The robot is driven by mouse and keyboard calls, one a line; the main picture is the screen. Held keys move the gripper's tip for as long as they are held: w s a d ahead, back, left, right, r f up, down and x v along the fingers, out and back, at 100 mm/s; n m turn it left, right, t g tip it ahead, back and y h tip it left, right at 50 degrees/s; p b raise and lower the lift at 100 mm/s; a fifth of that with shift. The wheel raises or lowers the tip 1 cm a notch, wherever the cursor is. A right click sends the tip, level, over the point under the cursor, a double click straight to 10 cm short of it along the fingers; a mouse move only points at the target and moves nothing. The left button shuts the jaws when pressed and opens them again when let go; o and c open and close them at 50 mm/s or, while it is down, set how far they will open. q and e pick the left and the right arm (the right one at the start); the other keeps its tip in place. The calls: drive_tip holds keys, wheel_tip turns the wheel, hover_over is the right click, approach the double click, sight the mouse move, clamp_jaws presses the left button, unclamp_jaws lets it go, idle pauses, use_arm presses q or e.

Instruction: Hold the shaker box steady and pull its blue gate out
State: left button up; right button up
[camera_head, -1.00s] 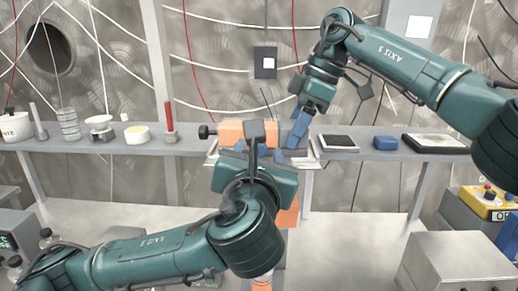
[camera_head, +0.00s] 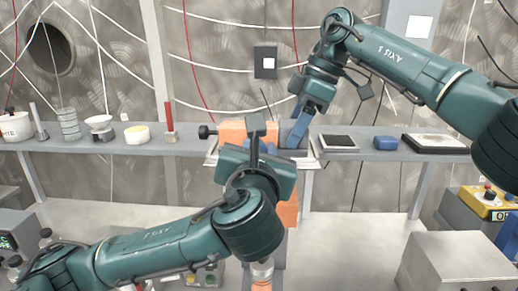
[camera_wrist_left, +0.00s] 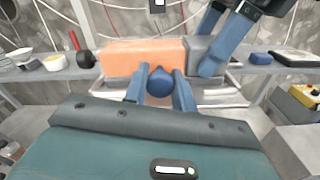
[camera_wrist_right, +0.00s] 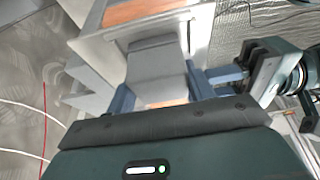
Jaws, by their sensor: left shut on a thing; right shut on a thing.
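The shaker box, an orange body (camera_head: 232,130) with a grey end block, lies on the shelf. Its orange face (camera_wrist_left: 138,56) and grey end (camera_wrist_left: 197,50) show in the left wrist view. The blue gate's round knob (camera_wrist_left: 160,80) stands out from the box front; the rest of the gate is hidden. My left gripper (camera_wrist_left: 160,94) is shut on this knob from the front. My right gripper (camera_head: 297,128) reaches down from above and is shut on the grey end block, which shows between its fingers in the right wrist view (camera_wrist_right: 157,68).
The shelf (camera_head: 345,153) also holds a black-topped pad (camera_head: 338,142), a blue block (camera_head: 386,143) and a dark tray (camera_head: 434,143) at right. A red-handled tool (camera_head: 169,122), a yellow-filled dish (camera_head: 136,134) and a white bowl stand at left.

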use_arm(q)
clamp_jaws()
drive_tip(key=shift+s, duration=1.05)
drive_tip(key=o, duration=0.9)
unclamp_jaws()
drive_tip(key=s, duration=1.2)
